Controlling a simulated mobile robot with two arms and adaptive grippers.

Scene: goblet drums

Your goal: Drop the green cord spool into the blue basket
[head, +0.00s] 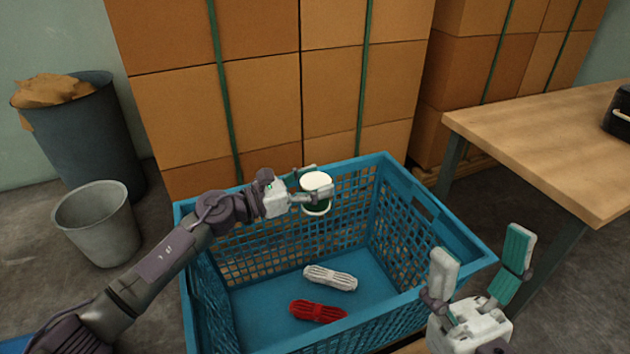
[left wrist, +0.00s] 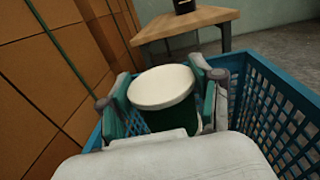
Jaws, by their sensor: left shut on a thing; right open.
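The green cord spool has white end discs and shows in the head view (head: 316,181) and in the left wrist view (left wrist: 170,112). My left gripper (head: 312,194) is shut on it, with a finger on each side of the spool in the left wrist view (left wrist: 160,95). The spool is held in the air over the back part of the blue basket (head: 448,222). My right gripper (head: 482,262) is open and empty at the basket's right front side. The fingers hide part of the spool's green middle in the head view.
A white cord bundle (head: 330,278) and a red one (head: 318,311) lie on the basket floor. Stacked cardboard boxes (head: 170,110) stand behind the basket. A wooden table (head: 550,140) is at right. A grey bucket (head: 98,225) and a dark bin (head: 85,130) stand at left.

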